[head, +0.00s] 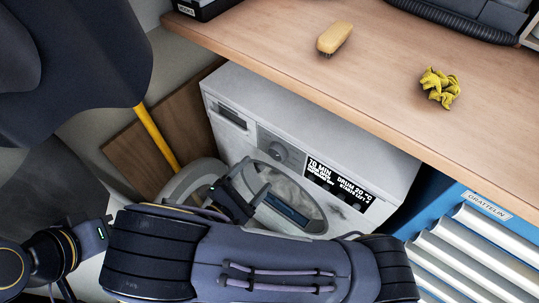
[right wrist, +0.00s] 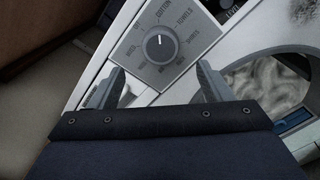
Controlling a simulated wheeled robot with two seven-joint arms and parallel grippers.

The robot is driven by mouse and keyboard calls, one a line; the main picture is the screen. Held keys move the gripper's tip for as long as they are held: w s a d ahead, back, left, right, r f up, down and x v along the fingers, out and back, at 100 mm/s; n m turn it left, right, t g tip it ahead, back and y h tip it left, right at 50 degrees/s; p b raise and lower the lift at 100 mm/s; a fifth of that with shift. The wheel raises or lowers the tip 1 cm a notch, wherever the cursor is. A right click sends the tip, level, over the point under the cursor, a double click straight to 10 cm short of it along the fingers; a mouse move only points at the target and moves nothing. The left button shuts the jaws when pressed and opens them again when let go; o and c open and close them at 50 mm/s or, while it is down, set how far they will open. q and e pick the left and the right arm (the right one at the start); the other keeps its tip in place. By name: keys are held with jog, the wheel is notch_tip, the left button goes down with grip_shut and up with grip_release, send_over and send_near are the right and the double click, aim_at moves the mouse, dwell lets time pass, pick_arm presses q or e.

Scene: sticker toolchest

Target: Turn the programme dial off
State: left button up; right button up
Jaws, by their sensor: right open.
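The programme dial (right wrist: 160,45) is a round grey knob on the grey panel of the white washing machine (head: 240,95). The dial also shows in the head view (head: 280,152). In the head view, the right gripper (head: 246,194) is in front of the machine's face, partly hidden behind my arm.
A lit display (head: 340,185) sits right of the dial. The round drum opening (right wrist: 290,85) holds pale laundry. A wooden worktop (head: 380,95) overhangs the machine, with a brush (head: 335,37) and yellow crumpled cloth (head: 439,87). A blue toolchest (head: 465,235) stands at right.

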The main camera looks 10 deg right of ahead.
aim_at(275, 155)
jog(key=x, duration=0.7)
jog(key=shift+d, duration=0.2)
jog(key=c, duration=1)
